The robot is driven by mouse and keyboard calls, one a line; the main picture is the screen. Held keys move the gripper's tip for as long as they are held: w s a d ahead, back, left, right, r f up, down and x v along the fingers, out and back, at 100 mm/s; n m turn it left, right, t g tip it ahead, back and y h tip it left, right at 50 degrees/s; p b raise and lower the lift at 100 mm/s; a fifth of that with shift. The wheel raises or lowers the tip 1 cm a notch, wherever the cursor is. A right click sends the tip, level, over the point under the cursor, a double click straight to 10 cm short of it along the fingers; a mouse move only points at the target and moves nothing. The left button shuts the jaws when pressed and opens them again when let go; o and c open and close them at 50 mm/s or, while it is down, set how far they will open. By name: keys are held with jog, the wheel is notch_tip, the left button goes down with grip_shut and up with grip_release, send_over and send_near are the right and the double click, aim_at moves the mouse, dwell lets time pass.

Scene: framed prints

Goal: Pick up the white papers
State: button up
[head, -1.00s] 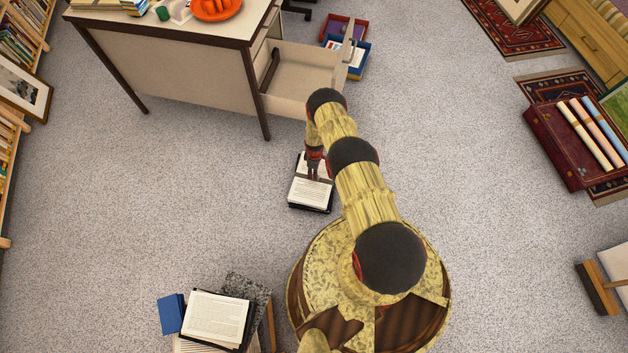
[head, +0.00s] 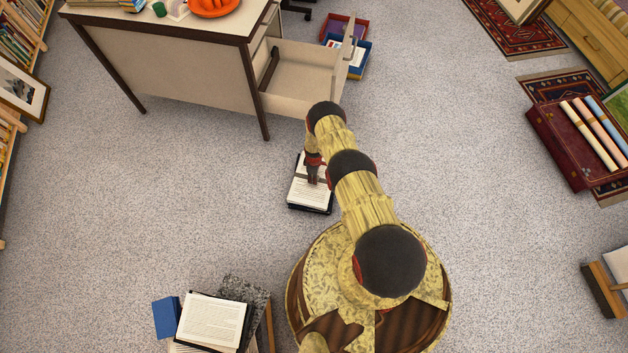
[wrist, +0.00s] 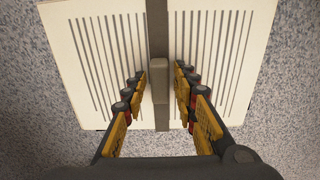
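White papers (head: 310,195) with lines of dark print lie on a dark backing on the floor, below my gripper in the head view. In the wrist view the white papers (wrist: 230,45) fill the upper part as two lined pages. A grey-brown band with a raised block (wrist: 160,82) runs between the pages. My gripper (wrist: 161,76) points down over this band, its fingers apart on either side of the block. A visible gap shows on both sides, so it is open and holds nothing. In the head view my gripper (head: 313,181) hides part of the papers.
A desk (head: 170,60) with an open drawer (head: 300,78) stands just beyond the papers. Another printed white sheet (head: 213,320) lies on a stack at lower left. A dark red case (head: 560,145) with rolls is at right. Carpet between is clear.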

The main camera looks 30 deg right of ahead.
jog(key=c, duration=0.6)
grip_shut()
